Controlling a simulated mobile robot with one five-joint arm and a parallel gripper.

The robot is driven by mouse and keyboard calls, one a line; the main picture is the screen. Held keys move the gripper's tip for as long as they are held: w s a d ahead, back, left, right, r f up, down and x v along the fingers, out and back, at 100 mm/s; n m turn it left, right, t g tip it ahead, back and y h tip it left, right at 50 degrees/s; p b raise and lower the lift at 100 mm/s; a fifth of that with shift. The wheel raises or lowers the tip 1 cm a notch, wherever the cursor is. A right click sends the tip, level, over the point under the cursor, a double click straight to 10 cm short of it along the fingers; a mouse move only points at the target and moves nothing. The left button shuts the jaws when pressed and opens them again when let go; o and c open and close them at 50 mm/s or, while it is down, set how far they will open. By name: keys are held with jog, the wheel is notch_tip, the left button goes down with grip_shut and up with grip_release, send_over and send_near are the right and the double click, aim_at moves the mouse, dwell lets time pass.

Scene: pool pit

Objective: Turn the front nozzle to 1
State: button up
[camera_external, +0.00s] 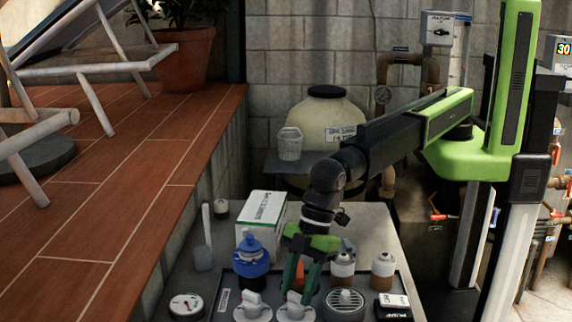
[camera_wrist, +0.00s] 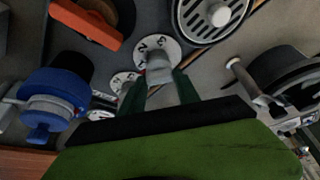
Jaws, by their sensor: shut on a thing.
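Two white eyeball nozzles with round numbered collars sit side by side on the tray at the bottom of the external view. The left one (camera_external: 252,311) stands free. The right one (camera_external: 295,314) is under my gripper (camera_external: 302,288), which points down with its green fingers around the spout. In the wrist view the gripper (camera_wrist: 160,92) is shut on the grey-white spout (camera_wrist: 158,70), and its collar (camera_wrist: 157,46) shows a 2 and a 3. The other nozzle's collar (camera_wrist: 122,80) is partly visible beside it. I cannot tell which number the spout points at.
Close by are a round grille drain (camera_external: 345,305), a blue valve-like part (camera_external: 250,260), brown-and-white fittings (camera_external: 383,270) and a black-and-white box (camera_external: 393,306). A white-green carton (camera_external: 262,215) stands behind.

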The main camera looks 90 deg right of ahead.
grip_shut()
jog(key=shift+n, duration=0.7)
jog(key=o, duration=1.1)
grip_release()
jog(key=shift+o, duration=0.2)
jog(key=p+v, duration=1.6)
jog(key=v, duration=0.1)
jog(key=shift+w+d+r, duration=0.2)
jog(key=shift+w+d, duration=0.15)
